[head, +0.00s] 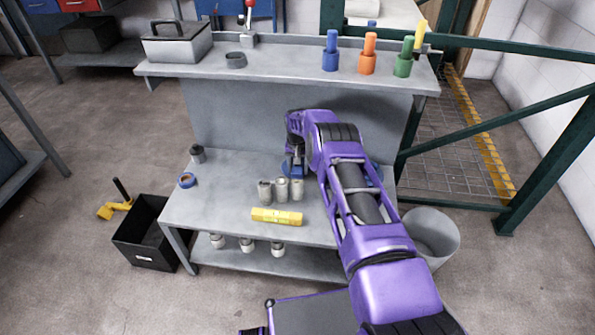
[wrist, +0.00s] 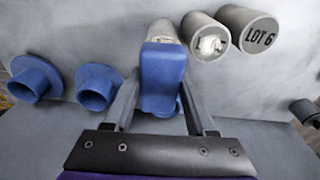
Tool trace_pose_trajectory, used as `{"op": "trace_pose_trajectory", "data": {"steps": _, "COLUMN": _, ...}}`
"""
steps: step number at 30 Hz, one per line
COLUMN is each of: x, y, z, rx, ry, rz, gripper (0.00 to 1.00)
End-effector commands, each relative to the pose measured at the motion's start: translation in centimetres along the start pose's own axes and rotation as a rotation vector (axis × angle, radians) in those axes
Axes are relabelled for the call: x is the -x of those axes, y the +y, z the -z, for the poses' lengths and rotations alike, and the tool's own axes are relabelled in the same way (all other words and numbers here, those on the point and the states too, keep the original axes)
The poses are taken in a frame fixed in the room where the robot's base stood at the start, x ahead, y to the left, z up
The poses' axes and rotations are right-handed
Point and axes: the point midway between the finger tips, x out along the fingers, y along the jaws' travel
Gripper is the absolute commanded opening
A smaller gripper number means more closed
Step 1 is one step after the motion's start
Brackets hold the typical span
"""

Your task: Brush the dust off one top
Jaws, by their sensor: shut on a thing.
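My gripper (head: 294,160) is over the workbench, just behind a row of three grey cylinders. In the wrist view my gripper (wrist: 162,88) is shut on a blue block-like tool (wrist: 162,72), probably the brush. A pale end (wrist: 160,31) shows beyond it; I cannot tell whether this is bristles or the nearest cylinder's top. The middle cylinder (wrist: 208,40) has a white patch over its lettered top. The far cylinder (wrist: 259,36) has a clean top reading "LOT 6". The three cylinders also show in the head view, at left (head: 265,191), middle (head: 281,189) and right (head: 298,190).
Two blue flanged cups (wrist: 35,79) (wrist: 97,87) stand to one side. A yellow level (head: 276,217) lies in front of the cylinders. A raised shelf (head: 285,59) stands behind. The bench's front left is clear.

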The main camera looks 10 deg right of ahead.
Motion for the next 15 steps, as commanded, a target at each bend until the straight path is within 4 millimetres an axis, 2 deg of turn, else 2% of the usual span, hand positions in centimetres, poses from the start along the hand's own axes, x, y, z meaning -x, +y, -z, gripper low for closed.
{"op": "trace_pose_trajectory", "data": {"steps": 1, "x": -0.5, "y": 0.1, "z": -0.3, "rx": 0.001, "ry": -0.006, "rz": -0.003, "gripper": 0.00}}
{"op": "trace_pose_trajectory", "data": {"steps": 7, "x": -0.3, "y": 0.2, "z": -0.3, "rx": 0.001, "ry": -0.007, "rz": -0.003, "gripper": 0.00}}
{"op": "trace_pose_trajectory", "data": {"steps": 15, "x": 2.5, "y": 0.1, "z": 0.1, "rx": 0.001, "ry": -0.003, "rz": -0.002, "gripper": 0.00}}
